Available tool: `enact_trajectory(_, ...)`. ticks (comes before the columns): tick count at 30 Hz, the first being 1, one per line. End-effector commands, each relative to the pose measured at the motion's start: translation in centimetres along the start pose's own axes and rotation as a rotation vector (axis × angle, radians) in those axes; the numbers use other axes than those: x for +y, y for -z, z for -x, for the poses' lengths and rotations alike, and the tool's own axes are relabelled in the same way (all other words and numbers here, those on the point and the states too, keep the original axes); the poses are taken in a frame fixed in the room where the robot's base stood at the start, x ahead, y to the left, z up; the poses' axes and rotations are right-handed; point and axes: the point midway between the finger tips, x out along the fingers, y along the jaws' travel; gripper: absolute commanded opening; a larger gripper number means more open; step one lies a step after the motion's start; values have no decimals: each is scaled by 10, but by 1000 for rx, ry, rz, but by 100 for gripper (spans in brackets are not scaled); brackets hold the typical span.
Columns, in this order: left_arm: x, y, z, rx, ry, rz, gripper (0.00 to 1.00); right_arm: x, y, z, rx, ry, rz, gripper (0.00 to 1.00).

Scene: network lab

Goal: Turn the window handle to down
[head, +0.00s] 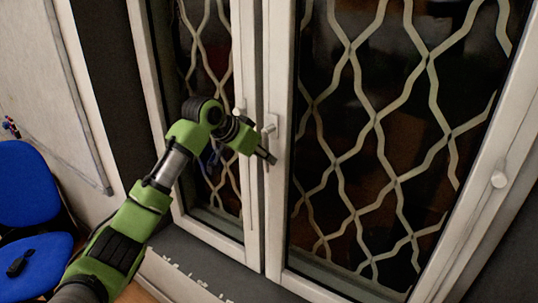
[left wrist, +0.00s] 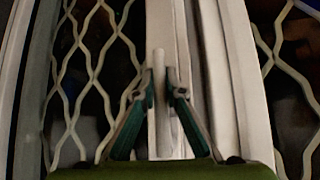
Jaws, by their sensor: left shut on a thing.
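The window handle (head: 269,128) is a pale lever on a plate on the middle frame of the white window. In the head view it appears to hang down along the frame, with its lower part partly hidden by my gripper. My left gripper (head: 267,157) is at this lever and shut on it. In the left wrist view the handle (left wrist: 159,75) is a thin pale bar between the two fingertips of my left gripper (left wrist: 164,95). My right gripper is in neither view.
Another pale handle (head: 239,107) is on the left sash, close to my wrist. A further knob (head: 498,180) is on the right frame. A pale lattice (head: 376,120) shows in the panes. A blue chair (head: 30,190) stands at the left.

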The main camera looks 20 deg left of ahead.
Motion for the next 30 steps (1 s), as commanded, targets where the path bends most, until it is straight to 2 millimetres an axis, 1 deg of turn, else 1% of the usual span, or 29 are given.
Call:
enact_trajectory(15, -2, -1, 0, -4, 16, -14, 0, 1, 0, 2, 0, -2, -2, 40)
enact_trajectory(16, -2, -1, 0, -4, 16, -14, 13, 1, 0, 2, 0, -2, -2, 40)
enact_trajectory(18, -2, -1, 0, -4, 16, -14, 28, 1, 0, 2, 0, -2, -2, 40)
enact_trajectory(27, -2, 0, 0, -4, 15, -13, 28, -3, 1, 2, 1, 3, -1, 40)
enact_trajectory(30, -2, 0, 5, -3, 16, -14, 28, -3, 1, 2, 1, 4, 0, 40)
